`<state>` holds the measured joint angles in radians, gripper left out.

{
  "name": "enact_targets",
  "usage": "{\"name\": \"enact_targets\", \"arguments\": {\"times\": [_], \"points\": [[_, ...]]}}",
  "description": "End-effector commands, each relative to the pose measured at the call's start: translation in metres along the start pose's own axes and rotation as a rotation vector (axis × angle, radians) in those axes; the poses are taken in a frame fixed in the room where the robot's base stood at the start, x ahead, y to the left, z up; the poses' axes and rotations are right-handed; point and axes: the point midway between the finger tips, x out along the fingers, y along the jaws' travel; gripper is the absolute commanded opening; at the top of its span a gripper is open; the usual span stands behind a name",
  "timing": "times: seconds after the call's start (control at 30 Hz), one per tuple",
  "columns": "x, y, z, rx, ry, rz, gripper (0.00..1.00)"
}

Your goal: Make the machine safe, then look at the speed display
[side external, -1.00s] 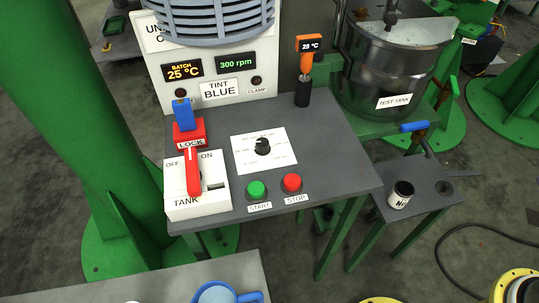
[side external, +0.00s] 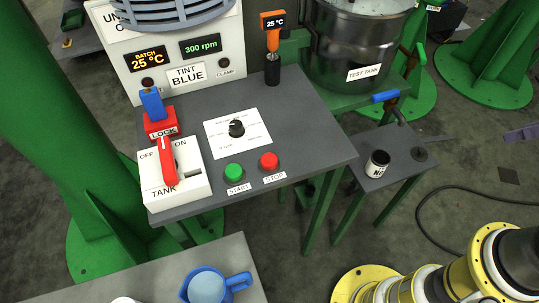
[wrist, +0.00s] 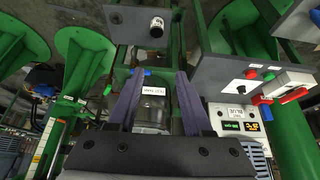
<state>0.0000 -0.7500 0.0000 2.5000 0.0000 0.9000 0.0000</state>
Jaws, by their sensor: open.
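The green speed display (side external: 200,47) reads 300 rpm on the white panel. On the grey bench, the green START button (side external: 233,172) and red STOP button (side external: 268,162) sit near the front edge, with a black knob (side external: 237,128) on a white dial behind. The red TANK lever (side external: 167,163) stands between the OFF and ON labels; I cannot tell its setting. A red LOCK block (side external: 160,122) with a blue top stands behind it. My gripper (wrist: 160,76) is open and empty in the wrist view, apart from the bench controls, which show there at right.
A steel test tank (side external: 345,45) stands right of the panel. A small side table (side external: 395,145) holds a labelled black-and-white jar (side external: 377,164). A blue jug (side external: 208,287) stands on the front table.

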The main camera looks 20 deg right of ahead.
Motion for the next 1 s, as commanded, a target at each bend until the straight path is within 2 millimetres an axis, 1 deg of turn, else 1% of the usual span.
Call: {"name": "enact_targets", "arguments": {"times": [0.2,0.27,0.4,0.47,0.5,1.0], "points": [[0.0,0.0,0.0,0.0,0.0,0.0,0.5],[0.0,0.0,0.0,0.0,0.0,0.0,0.39],[0.0,0.0,0.0,0.0,0.0,0.0,0.14],[0.0,0.0,0.0,0.0,0.0,0.0,0.03],[0.0,0.0,0.0,0.0,0.0,0.0,0.0],[0.0,0.0,0.0,0.0,0.0,0.0,0.0]]}}
